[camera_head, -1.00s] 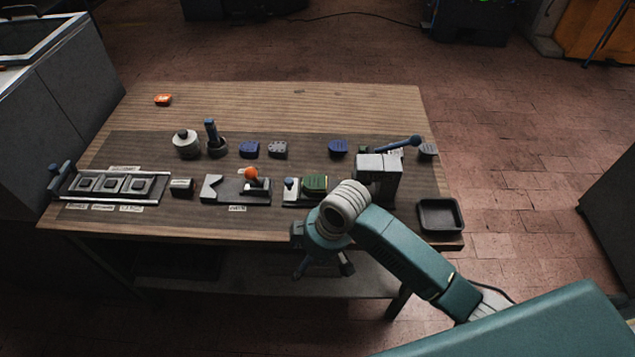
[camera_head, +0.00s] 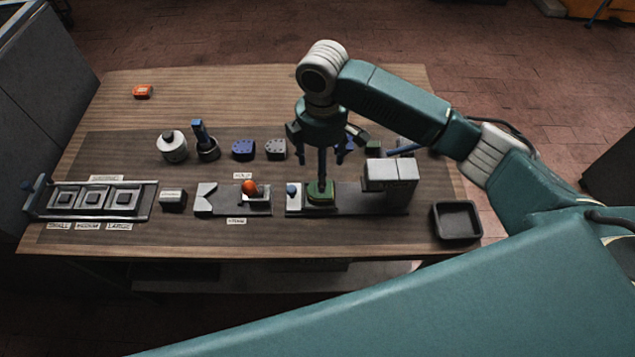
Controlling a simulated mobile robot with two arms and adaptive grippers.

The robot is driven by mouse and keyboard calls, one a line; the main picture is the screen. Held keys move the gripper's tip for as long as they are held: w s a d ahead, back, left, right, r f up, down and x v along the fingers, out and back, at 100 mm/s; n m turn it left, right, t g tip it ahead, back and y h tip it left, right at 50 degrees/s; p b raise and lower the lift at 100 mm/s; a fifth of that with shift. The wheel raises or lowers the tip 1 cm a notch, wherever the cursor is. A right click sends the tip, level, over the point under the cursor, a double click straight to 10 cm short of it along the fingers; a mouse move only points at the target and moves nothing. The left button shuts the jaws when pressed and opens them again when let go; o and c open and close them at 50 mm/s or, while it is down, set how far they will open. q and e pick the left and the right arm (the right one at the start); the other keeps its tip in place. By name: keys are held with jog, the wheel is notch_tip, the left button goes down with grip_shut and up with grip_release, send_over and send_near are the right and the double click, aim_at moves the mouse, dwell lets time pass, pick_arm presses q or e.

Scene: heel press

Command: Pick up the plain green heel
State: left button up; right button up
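A green heel (camera_head: 321,196) sits in the sliding fixture left of the press, beside a small blue knob. A second green piece (camera_head: 373,147) shows partly behind the press. I cannot tell from here which is plain. My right gripper (camera_head: 319,158) hangs pointing down over the fixture, its outer fingers spread apart. A dark upright part under its middle reaches down in front of the green heel. I cannot tell whether it touches. My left gripper is not in view.
The grey press (camera_head: 391,174) stands just right of the gripper, its blue lever behind. Blue heels (camera_head: 243,149) and a grey heel (camera_head: 275,149) lie in the back row. A black tray (camera_head: 456,221) is at the right front corner.

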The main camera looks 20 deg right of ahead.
jog(key=f, duration=0.1)
jog(key=s+f, duration=0.1)
jog(key=f, duration=0.1)
jog(key=shift+s, duration=0.2)
jog(key=shift+w+f+p, duration=0.1)
jog(key=shift+f+p, duration=0.2)
jog(key=shift+p, duration=0.05)
jog(key=f+p, duration=0.1)
jog(key=f, duration=0.3)
jog(key=shift+w+a+f+p, duration=0.1)
jog(key=shift+w+f+p, duration=0.15)
jog(key=shift+p, duration=0.15)
jog(key=shift+f, duration=0.4)
jog(key=shift+c, duration=0.8)
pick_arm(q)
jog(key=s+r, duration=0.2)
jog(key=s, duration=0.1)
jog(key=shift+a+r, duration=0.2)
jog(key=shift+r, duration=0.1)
pick_arm(e)
jog(key=c, duration=1)
